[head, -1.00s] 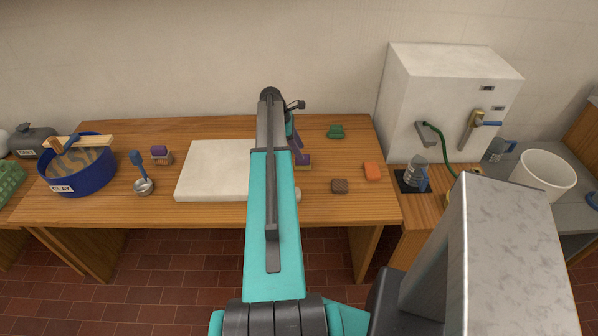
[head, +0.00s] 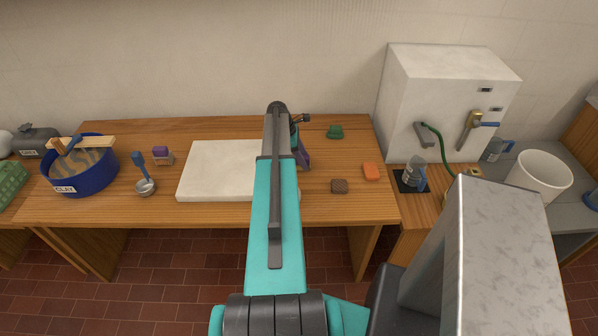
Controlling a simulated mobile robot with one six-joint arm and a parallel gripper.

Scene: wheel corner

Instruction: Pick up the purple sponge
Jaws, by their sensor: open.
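A small purple block (head: 161,151) sits on a tan block at the left of the wooden table, beside a ladle; it looks like a sponge. A second purple thing (head: 304,155) stands right of my arm near the table's middle, partly hidden by the arm; I cannot tell which is the purple sponge. My gripper (head: 300,118) shows small and partly hidden beyond the end of my teal arm, towards the back of the table. It is open, and I see nothing held in it.
A white slab (head: 215,172) lies left of my arm. Green (head: 335,132), brown (head: 339,186) and orange (head: 371,172) pieces lie to the right. A blue clay tub (head: 85,175) and the ladle (head: 145,185) stand at the left. A white machine (head: 440,100) stands at the back right.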

